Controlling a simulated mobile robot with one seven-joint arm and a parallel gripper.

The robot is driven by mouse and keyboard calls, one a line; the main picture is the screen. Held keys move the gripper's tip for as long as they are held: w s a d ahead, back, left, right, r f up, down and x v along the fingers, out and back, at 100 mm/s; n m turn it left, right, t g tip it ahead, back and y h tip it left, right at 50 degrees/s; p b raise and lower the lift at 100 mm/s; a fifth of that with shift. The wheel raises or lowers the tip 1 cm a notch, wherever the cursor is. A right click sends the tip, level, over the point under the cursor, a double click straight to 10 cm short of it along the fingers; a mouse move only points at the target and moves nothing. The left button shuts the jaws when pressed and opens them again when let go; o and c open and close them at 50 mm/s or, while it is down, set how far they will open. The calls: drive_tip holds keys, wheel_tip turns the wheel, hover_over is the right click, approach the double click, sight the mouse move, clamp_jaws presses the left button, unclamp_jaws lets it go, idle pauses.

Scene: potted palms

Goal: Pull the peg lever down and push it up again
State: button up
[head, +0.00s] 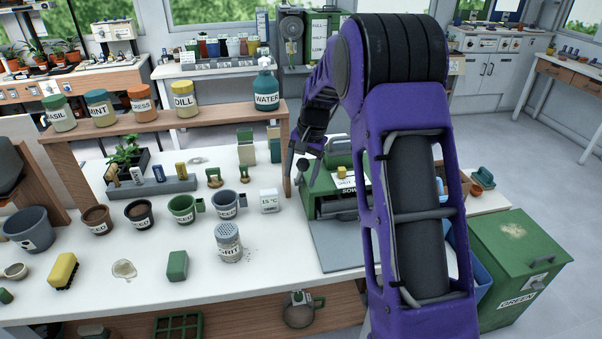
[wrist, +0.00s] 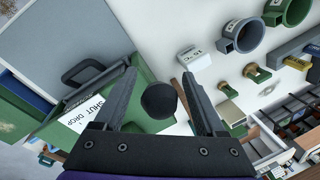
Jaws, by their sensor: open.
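The peg lever shows as a round black knob (wrist: 160,101). In the wrist view the knob lies between the two fingers of my gripper (wrist: 158,73), with a gap visible on each side. My gripper is open and holds nothing. In the head view my gripper (head: 306,148) hangs at the left side of the green sowing machine (head: 323,188), with the dark knob (head: 302,164) just below the fingers. The machine also shows in the wrist view (wrist: 150,125), with a white label reading SHUT and DROP. The lever's shaft is hidden.
A wooden shelf (head: 170,122) with labelled jars and a WATER bottle (head: 265,90) stands close left of my gripper. A white 15 °C block (head: 269,201), mugs and a GRIT shaker (head: 228,242) stand on the white bench. A green bin (head: 515,255) stands at right.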

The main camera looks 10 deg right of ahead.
clamp_jaws()
idle(1.4)
